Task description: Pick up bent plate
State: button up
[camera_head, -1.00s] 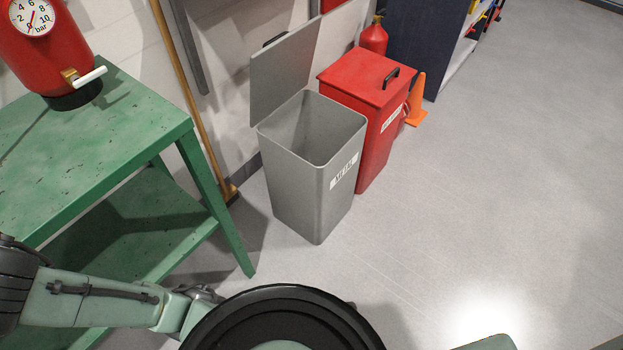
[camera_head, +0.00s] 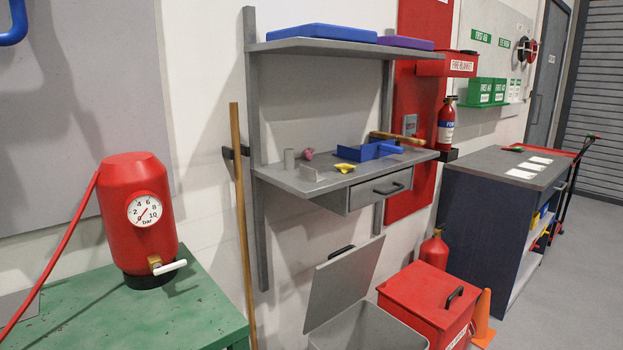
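A small grey angled piece that looks like the bent plate (camera_head: 310,174) lies near the front left edge of the grey wall shelf's worktop (camera_head: 285,181). It is small in the view, so its exact shape is hard to tell. A grey cylinder (camera_head: 289,158) stands just behind it on the left, and a yellow piece (camera_head: 345,168) lies to its right. My gripper is not in view.
A pink piece (camera_head: 308,154) and a blue tool (camera_head: 370,150) share the worktop. Below stand an open grey bin (camera_head: 358,328) with raised lid and a red lidded bin (camera_head: 425,295). A green table (camera_head: 190,310) with a red tank (camera_head: 138,225) is at left; a broom handle (camera_head: 240,220) leans between.

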aim_at(306, 173)
jog(key=i+z, duration=0.45)
jog(key=i, duration=0.55)
